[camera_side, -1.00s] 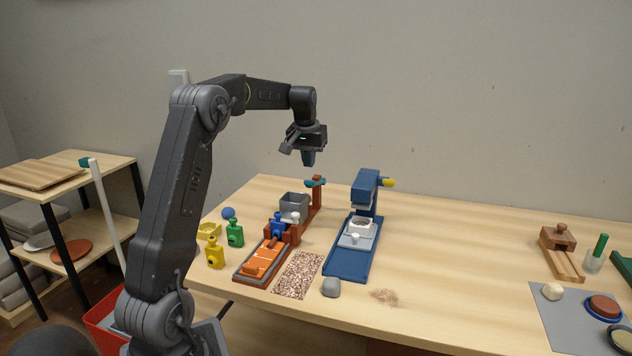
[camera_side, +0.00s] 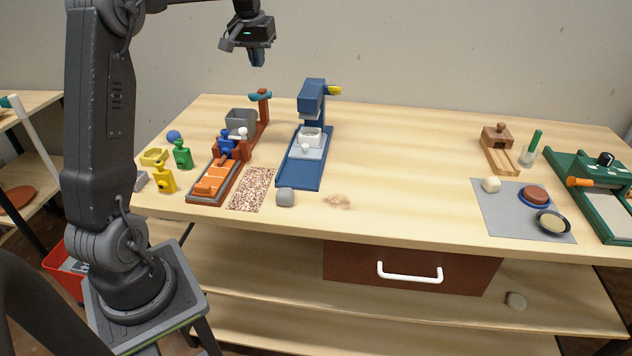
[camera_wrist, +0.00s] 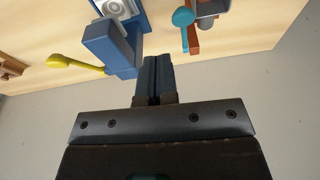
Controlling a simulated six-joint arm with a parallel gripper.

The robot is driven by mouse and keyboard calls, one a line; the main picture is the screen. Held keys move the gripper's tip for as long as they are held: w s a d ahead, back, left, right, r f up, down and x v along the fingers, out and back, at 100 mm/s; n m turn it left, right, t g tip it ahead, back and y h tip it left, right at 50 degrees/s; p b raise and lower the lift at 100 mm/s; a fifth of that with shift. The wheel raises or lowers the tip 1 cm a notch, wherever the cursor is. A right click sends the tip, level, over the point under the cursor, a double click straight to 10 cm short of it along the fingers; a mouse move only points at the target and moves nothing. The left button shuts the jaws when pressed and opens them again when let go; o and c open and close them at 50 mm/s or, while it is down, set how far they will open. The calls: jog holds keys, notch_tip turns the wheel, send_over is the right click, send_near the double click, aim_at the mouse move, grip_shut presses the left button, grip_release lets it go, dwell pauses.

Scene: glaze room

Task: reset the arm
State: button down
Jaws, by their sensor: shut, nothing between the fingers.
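My gripper (camera_side: 258,60) is shut and empty. In the side view it hangs in the air above the back of the table, fingers pointing down, over the red-brown stand with the teal lever (camera_side: 261,97). In the wrist view the two dark fingers (camera_wrist: 153,80) lie together with nothing held between them. The blue press (camera_side: 311,130) with a yellow knob stands to the right of the gripper in the side view. The wrist view shows the press's blue head (camera_wrist: 110,45) and its yellow lever (camera_wrist: 72,64) beyond the fingers.
Green (camera_side: 182,155) and yellow (camera_side: 165,178) bottle-like pieces stand at the table's left. A speckled mat (camera_side: 252,189) and a grey lump (camera_side: 285,197) lie near the front. A grey mat (camera_side: 490,214) with small dishes is at right. The table's middle is mostly clear.

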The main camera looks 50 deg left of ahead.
jog(key=s+d+r+m+t, duration=0.1)
jog(key=s+d+r+m, duration=0.15)
jog(key=d, duration=0.75)
jog(key=s+d+r+m+t, duration=0.1)
jog(key=s+d, duration=0.3)
jog(key=d, duration=0.6)
jog(key=s+d+f+m+h, duration=0.1)
jog(key=s+d+f+m, duration=0.1)
jog(key=s+d, duration=0.4)
jog(key=s+d+f+m+t, duration=0.1)
jog(key=s+d+f+m, duration=0.1)
jog(key=s+d+f, duration=0.3)
jog(key=s+d, duration=0.2)
jog(key=s, duration=0.2)
jog(key=shift+d+f+m+t+h, duration=0.15)
jog(key=shift+f+m+t+h, duration=0.15)
jog(key=shift+m+h, duration=0.1)
